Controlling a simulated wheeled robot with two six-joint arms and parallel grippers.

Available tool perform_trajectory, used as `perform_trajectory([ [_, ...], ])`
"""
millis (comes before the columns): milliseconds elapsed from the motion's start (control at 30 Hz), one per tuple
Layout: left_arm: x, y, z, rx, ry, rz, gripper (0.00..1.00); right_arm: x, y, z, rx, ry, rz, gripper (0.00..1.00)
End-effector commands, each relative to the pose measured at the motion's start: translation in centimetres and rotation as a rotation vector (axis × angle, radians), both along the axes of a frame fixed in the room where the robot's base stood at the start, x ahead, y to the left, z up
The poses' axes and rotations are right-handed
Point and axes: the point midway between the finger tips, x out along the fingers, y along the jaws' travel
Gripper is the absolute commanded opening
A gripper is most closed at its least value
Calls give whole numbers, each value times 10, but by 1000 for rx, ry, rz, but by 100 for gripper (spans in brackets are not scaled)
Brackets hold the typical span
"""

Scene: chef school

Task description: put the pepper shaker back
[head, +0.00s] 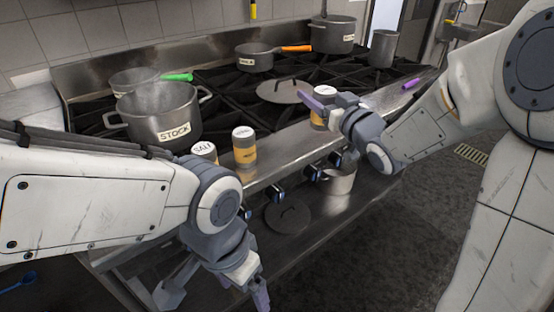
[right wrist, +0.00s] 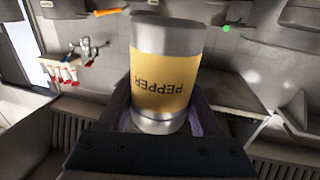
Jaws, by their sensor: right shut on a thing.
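The pepper shaker (head: 319,119), a metal can with a yellow label, is at the front ledge of the stove, partly hidden by my right gripper (head: 322,104). In the right wrist view the pepper shaker (right wrist: 166,75) stands between the purple fingers, its PEPPER label upside down in the picture. My right gripper is shut on it. I cannot tell whether its base touches the ledge. My left gripper (head: 258,288) hangs low in front of the stove, away from the shakers; its opening is unclear.
A salt shaker (head: 204,151) and another yellow-labelled shaker (head: 244,155) stand on the ledge at left. A stock pot (head: 168,113), pans and a lid (head: 284,91) are on the stove. The ledge (head: 285,147) between the yellow-labelled shaker and my right gripper is clear.

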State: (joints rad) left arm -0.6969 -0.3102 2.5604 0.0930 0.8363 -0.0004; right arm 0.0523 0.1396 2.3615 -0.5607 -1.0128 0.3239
Motion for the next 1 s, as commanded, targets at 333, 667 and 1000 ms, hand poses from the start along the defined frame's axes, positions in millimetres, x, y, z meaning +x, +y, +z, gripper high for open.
perform_trajectory([
  [333,0,0,-16,0,0,0,87,4,29,-3,2,5,23,0],
  [667,0,0,-19,0,0,0,87,43,89,-44,1,4,21,0],
  [1000,0,0,-20,0,0,0,87,54,103,-74,0,5,16,0],
])
